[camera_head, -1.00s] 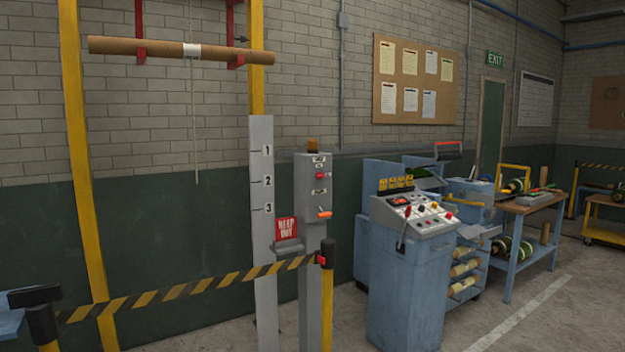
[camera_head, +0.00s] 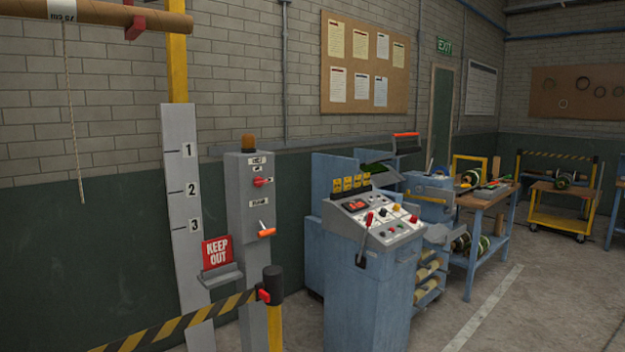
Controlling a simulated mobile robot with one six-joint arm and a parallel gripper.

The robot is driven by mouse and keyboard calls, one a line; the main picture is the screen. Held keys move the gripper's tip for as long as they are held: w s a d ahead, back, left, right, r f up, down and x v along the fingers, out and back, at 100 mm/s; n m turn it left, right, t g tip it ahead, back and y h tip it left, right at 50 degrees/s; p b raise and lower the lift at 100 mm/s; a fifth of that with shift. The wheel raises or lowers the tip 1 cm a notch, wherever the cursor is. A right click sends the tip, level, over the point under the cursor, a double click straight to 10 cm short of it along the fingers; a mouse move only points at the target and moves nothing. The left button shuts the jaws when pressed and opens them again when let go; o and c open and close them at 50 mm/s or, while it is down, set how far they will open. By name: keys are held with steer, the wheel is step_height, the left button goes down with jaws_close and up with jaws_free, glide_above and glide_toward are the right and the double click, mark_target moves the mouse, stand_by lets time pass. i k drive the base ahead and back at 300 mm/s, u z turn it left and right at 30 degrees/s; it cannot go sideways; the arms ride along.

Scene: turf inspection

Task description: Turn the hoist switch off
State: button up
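A grey control post (camera_head: 249,200) stands by the wall, left of the middle, with an amber lamp (camera_head: 248,143) on top. Its front carries a red rotary switch (camera_head: 262,181) in the upper part and an orange-handled lever (camera_head: 266,232) below it. Small labels sit around both, but their words are too small to read, so I cannot tell which control is the hoist switch. The red switch's handle looks roughly level; its setting is unclear. The orange handle points out to the right. My gripper is not in view.
A striped barrier belt (camera_head: 190,320) runs to a black-topped post (camera_head: 272,284) in front of the control post. A red keep-out sign (camera_head: 217,252) sits beside it. A blue console (camera_head: 372,245) with levers stands to the right. Open floor (camera_head: 540,290) lies at far right.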

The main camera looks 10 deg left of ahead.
mark_target(259, 182)
steer(key=u, duration=0.25)
steer(key=i, duration=1.35)
steer(key=u, duration=0.8)
